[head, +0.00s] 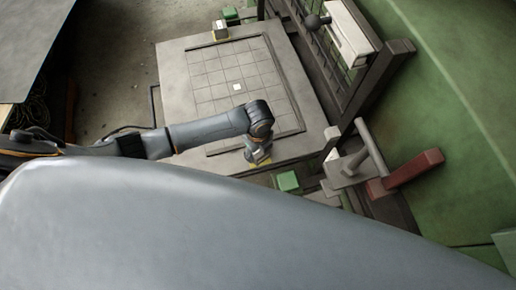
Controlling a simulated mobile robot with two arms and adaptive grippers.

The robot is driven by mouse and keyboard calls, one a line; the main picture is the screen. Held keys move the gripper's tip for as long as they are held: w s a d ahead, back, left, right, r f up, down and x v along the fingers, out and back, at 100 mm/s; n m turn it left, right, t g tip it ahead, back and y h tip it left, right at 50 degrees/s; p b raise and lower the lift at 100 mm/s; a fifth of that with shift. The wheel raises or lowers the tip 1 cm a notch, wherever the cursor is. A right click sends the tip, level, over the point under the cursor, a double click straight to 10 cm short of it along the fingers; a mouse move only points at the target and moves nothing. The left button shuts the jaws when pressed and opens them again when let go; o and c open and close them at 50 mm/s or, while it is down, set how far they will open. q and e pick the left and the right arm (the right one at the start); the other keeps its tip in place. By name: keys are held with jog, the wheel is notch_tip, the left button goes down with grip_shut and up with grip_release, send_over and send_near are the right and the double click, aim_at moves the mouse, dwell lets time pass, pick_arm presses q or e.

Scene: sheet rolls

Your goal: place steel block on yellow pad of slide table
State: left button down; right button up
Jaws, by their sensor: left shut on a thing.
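The slide table (175,80) is a pale grey top with a gridded square panel, in the middle of the head view. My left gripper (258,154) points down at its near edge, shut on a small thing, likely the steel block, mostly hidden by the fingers. A yellow pad (264,161) shows just under and beside the fingertips. I cannot tell whether the held thing touches the pad. Another small grey block (220,29) with yellow at its base sits at the table's far edge. My right gripper is not in view.
A small white square (238,87) lies on the grid. Green blocks stand beyond the near edge (288,181) and far edge (230,13). A dark frame with a white bar (350,35) and a red-ended lever (410,172) stand to the right. The table's left side is clear.

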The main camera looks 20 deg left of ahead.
pick_arm(q)
jog(key=shift+w, duration=0.1)
jog(key=c, duration=0.5)
grip_release()
jog(key=shift+f, duration=0.1)
notch_tip(320, 180, up, 12)
jog(key=shift+r+p, duration=0.15)
jog(key=shift+p, duration=0.55)
